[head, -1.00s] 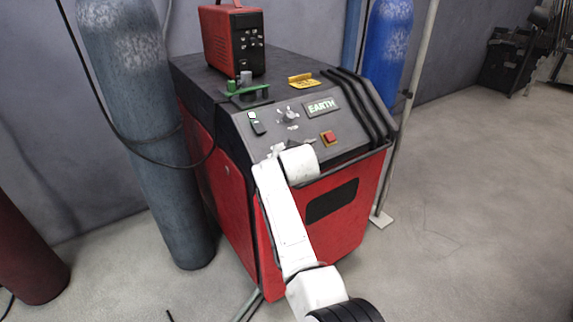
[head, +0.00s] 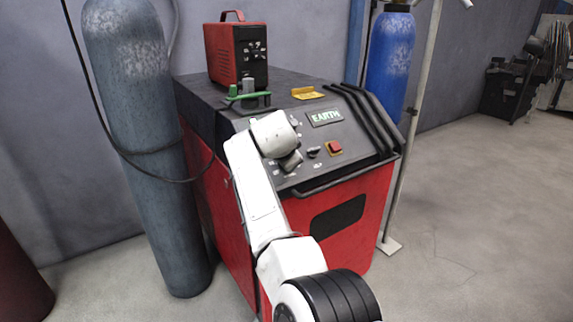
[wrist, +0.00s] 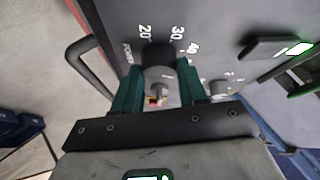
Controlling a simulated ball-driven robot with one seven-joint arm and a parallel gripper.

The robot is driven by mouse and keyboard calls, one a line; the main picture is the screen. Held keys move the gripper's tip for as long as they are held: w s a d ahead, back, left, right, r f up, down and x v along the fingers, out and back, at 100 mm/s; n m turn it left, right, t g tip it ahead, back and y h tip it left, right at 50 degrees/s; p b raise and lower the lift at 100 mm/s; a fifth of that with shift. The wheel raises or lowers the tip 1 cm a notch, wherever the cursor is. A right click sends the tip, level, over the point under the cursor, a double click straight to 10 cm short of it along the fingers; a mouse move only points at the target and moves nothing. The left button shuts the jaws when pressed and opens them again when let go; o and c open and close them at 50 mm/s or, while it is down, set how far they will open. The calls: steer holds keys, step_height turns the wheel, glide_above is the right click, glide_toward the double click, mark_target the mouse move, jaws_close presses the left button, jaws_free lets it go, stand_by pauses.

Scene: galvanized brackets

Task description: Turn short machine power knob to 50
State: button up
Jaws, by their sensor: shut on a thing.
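The short machine is a red cabinet (head: 345,250) with a sloped dark control panel (head: 300,180). In the wrist view the power knob (wrist: 158,54), dark and round, sits by the word POWER and the printed marks 20, 30 and 40. My gripper (wrist: 160,76) has its two green fingers on either side of this knob, shut on it. The knob's pointer direction cannot be made out. In the head view my white wrist (head: 272,135) covers the upper-left panel and hides the fingertips and the held knob.
A second dial (wrist: 222,88) lies right of the fingers. A red switch (head: 335,147) and an EARTH plate (head: 325,117) are on the panel. A dark handrail (head: 345,174) runs along its front. A grey cylinder (head: 145,160) stands left, a blue one (head: 390,70) behind right.

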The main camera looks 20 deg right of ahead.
steer(key=shift+f, duration=0.15)
stand_by(0.3)
steer(key=o, duration=1)
steer(key=shift+o, duration=0.2)
steer(key=v, duration=1.1)
steer(key=shift+w, duration=0.15)
